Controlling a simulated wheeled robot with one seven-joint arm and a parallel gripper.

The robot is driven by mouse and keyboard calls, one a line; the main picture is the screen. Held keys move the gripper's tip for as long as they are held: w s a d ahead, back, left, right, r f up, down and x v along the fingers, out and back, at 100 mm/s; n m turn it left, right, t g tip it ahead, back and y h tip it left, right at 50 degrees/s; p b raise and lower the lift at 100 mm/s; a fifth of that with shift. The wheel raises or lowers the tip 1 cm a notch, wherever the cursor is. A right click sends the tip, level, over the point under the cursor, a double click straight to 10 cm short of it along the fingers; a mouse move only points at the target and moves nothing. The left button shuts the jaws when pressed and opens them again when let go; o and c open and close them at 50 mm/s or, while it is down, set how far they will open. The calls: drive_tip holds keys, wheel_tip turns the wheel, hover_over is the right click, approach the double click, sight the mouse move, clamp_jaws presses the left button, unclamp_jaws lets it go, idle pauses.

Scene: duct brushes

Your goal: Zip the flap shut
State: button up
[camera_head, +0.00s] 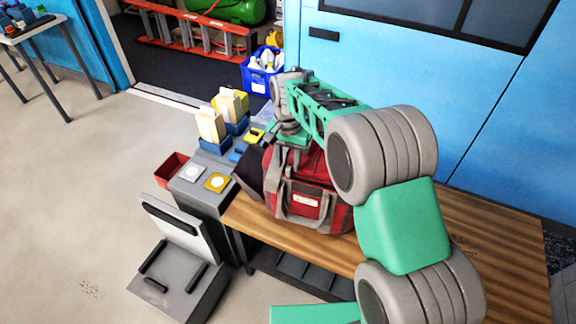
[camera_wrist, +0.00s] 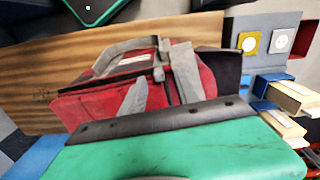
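A red bag with grey straps (camera_head: 310,168) stands on the wooden bench; it also shows in the wrist view (camera_wrist: 105,85). A dark panel, seemingly the flap (camera_head: 250,172), sticks out at the bag's left end. It shows at the bag's right in the wrist view (camera_wrist: 226,70). I cannot make out the zip or its pull clearly. My gripper (camera_head: 289,140) is over the upper left part of the bag, pointing down. Its fingertips are hard to separate from the grey straps, and my arm hides the bag's back right. I cannot tell whether it holds anything.
The wooden bench (camera_head: 445,235) is clear right of the bag. Blue cabinets (camera_head: 380,75) stand behind.

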sight(289, 168)
wheel_tip(289, 168, up, 5)
drive_tip(key=shift+b, duration=0.4)
drive_tip(key=shift+r, duration=0.45)
drive_tip(key=shift+s+d+r, duration=0.1)
drive_tip(key=s+d+r+n+t, duration=0.2)
drive_tip(key=s+d+r, duration=0.45)
drive_tip(key=s, duration=0.25)
drive_tip(key=s+d+f+n+t, duration=0.1)
drive_tip(key=s+d, duration=0.2)
drive_tip(key=s, duration=0.3)
drive_tip(key=s+d+f+n, duration=0.1)
drive_tip(key=s+d+f, duration=0.1)
drive_tip(key=s, duration=0.4)
drive_tip(key=shift+s+d+t, duration=0.2)
drive_tip(key=shift+d+t, duration=0.2)
drive_tip(key=shift+d, duration=0.35)
